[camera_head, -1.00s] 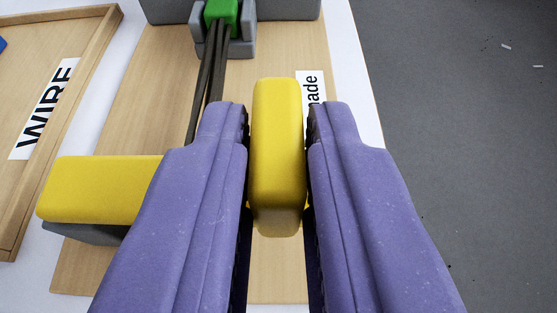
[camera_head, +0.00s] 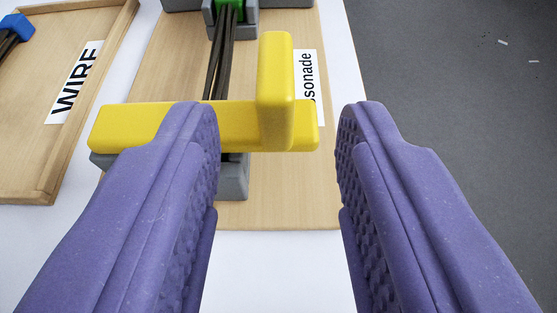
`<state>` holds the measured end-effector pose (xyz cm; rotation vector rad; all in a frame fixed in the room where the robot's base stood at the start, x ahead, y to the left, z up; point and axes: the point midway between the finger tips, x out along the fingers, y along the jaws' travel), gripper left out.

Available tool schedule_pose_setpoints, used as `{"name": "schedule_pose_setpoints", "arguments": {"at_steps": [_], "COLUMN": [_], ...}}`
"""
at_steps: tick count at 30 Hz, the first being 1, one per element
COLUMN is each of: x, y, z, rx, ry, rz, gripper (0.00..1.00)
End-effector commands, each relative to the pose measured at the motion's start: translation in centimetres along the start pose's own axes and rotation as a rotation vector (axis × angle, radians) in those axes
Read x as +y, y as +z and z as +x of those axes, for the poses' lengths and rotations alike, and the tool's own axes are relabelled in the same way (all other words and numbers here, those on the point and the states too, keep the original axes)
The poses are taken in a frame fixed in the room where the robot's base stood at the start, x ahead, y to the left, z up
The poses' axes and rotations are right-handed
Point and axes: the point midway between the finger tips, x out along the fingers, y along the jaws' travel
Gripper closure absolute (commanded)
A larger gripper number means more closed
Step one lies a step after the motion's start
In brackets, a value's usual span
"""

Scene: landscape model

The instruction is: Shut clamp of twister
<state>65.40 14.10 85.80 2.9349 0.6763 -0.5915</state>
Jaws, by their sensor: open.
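The twister's yellow clamp (camera_head: 235,125) lies across a grey base (camera_head: 233,180) on a wooden board. Its upright yellow handle (camera_head: 275,90) stands near the bar's right end. Dark wires (camera_head: 220,65) run from a green block (camera_head: 230,8) at the top down to the clamp, where the yellow bar hides their ends. My purple gripper (camera_head: 278,135) is open and empty. Its fingers are wide apart, with the handle ahead of the gap between them. The left finger covers part of the bar and base. I cannot tell whether the clamp is fully closed.
A wooden tray labelled WIRE (camera_head: 75,85) stands at the left, with a blue-ended wire bundle (camera_head: 15,30) in it. The board (camera_head: 290,200) carries a partly hidden white label (camera_head: 307,75). White tabletop is clear in front; grey floor lies right.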

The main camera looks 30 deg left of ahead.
Motion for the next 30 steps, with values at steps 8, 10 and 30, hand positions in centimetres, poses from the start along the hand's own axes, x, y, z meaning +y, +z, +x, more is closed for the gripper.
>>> {"name": "schedule_pose_setpoints", "arguments": {"at_steps": [8,10,30], "x": [0.0,0.0,5.6], "y": [-0.1,0.0,-14.9], "z": [-3.5,-3.6,-6.3], "rx": [-0.001,-0.001,0.029], "ry": [0.0,0.0,0.166], "rz": [0.0,0.0,-0.065], "gripper": [0.6,0.6,0.6]}}
